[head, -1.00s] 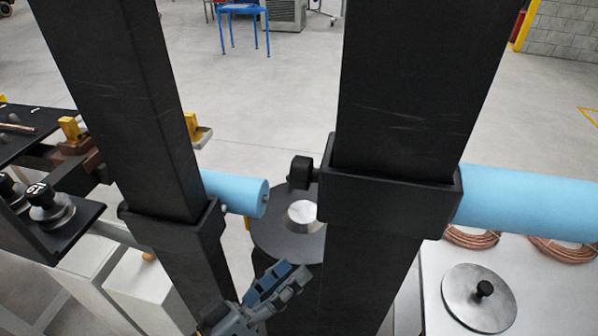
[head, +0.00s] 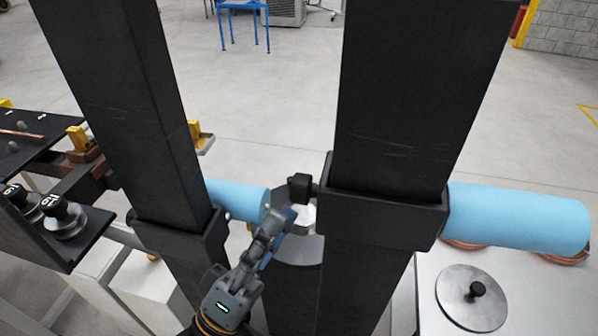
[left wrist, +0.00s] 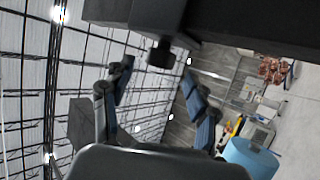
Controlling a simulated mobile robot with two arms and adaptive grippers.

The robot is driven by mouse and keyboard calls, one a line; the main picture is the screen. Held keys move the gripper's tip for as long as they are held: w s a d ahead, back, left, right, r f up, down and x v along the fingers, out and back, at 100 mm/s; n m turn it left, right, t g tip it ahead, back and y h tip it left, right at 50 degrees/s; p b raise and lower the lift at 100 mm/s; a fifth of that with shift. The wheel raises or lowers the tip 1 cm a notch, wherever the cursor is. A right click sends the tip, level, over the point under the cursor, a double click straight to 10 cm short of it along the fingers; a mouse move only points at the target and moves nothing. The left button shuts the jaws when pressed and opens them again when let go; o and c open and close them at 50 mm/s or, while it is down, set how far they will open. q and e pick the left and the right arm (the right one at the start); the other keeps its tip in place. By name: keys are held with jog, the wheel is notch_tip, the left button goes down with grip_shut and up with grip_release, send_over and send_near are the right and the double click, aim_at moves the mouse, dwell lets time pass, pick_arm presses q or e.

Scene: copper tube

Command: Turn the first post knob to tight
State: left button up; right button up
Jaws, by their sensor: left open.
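Two black upright posts stand in front of me, a left post (head: 125,100) and a right post (head: 425,90), each with a black collar. A small black knob (head: 300,186) sticks out from the left side of the right post's collar (head: 385,215). My left gripper (head: 283,214) is open, just below and left of this knob in the head view. In the left wrist view the knob (left wrist: 160,54) shows between and just beyond the open fingertips of the left gripper (left wrist: 156,70); contact is not visible. My right gripper is not in view.
Blue cylinders (head: 235,198) (head: 520,216) extend beside the posts. A black bench with weights (head: 64,216) is at left. A white table with a metal disc (head: 471,298) and copper coils is at right. A round dark stand (head: 297,252) is behind the gripper.

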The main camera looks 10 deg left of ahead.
aim_at(299, 191)
pick_arm(q)
jog(key=p+x, duration=0.2)
jog(key=x, duration=0.3)
jog(key=shift+w+d+r, duration=0.2)
jog(key=shift+r, duration=0.05)
